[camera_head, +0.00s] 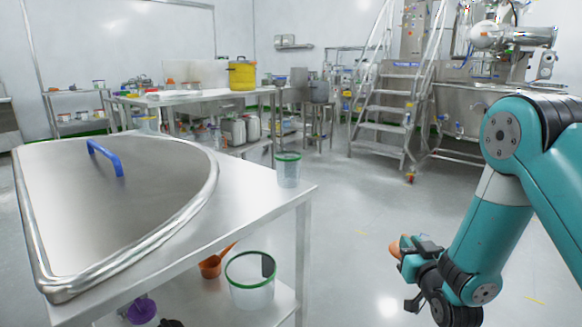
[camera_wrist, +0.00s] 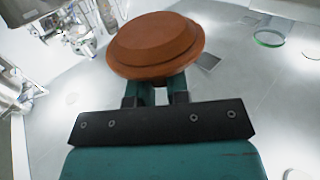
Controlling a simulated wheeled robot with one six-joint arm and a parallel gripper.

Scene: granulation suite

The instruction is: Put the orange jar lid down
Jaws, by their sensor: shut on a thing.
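The orange jar lid (camera_wrist: 155,45) is a round, stepped disc held at the fingertips of my gripper (camera_wrist: 158,92) in the wrist view. My gripper is shut on its near edge. In the head view the lid (camera_head: 397,247) shows small and partly hidden by my gripper (camera_head: 408,268), at the lower right. The lid is in the air over the open floor, to the right of the steel table (camera_head: 245,185) and apart from it.
On the table are a large steel lid with a blue handle (camera_head: 106,157) and a clear jar with a green rim (camera_head: 288,170). The lower shelf holds an orange scoop (camera_head: 210,267) and a green-rimmed container (camera_head: 250,290). Steel steps (camera_head: 385,110) stand behind.

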